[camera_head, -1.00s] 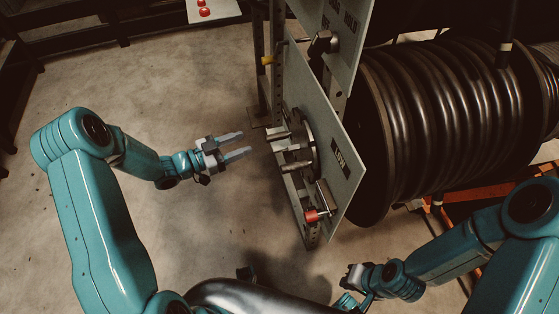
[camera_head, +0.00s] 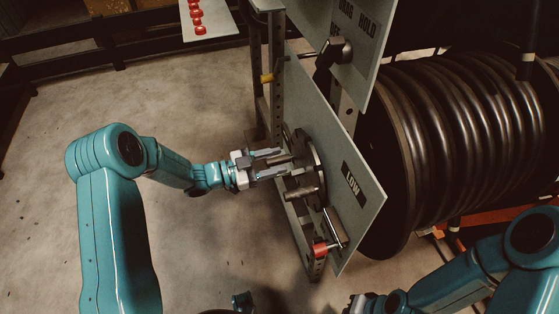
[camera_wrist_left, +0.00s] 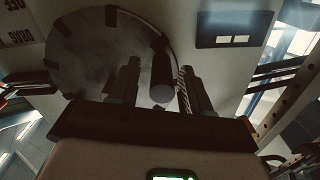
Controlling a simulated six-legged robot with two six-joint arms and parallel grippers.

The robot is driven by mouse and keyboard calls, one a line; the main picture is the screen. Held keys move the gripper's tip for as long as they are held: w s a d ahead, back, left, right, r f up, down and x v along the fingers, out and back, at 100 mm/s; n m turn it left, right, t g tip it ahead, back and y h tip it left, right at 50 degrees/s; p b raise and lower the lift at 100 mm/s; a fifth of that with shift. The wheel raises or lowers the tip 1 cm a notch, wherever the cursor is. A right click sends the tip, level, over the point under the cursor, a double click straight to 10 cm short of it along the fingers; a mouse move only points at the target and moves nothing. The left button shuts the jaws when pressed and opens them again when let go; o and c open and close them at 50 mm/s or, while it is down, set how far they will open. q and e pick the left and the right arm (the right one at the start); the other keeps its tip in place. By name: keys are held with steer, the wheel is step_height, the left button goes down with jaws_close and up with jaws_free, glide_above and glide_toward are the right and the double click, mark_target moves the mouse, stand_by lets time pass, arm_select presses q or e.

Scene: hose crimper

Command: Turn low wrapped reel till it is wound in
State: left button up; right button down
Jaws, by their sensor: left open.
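The large reel (camera_head: 440,140) wrapped in black hose stands behind the panel marked LOW (camera_head: 352,225). A round metal disc (camera_head: 317,172) with projecting pegs is mounted on the panel's near side; it fills the upper left of the left wrist view (camera_wrist_left: 85,62). My left gripper (camera_head: 282,160) is open at the disc, with its fingers on either side of one peg (camera_wrist_left: 162,84). I cannot tell whether they touch it. A second peg (camera_head: 301,192) sticks out lower on the disc. My right gripper (camera_head: 357,303) is at the bottom edge, partly cut off.
A red-tipped lever (camera_head: 320,249) sits below the disc. A black handle (camera_head: 332,52) is on the upper DRAG HOLD panel, and a yellow-tipped rod (camera_head: 268,78) is at the post. A board with red knobs (camera_head: 197,22) is at the back. The floor at left is clear.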

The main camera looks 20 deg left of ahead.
arm_select(q)
steer(key=shift+x, duration=0.95)
jaws_close()
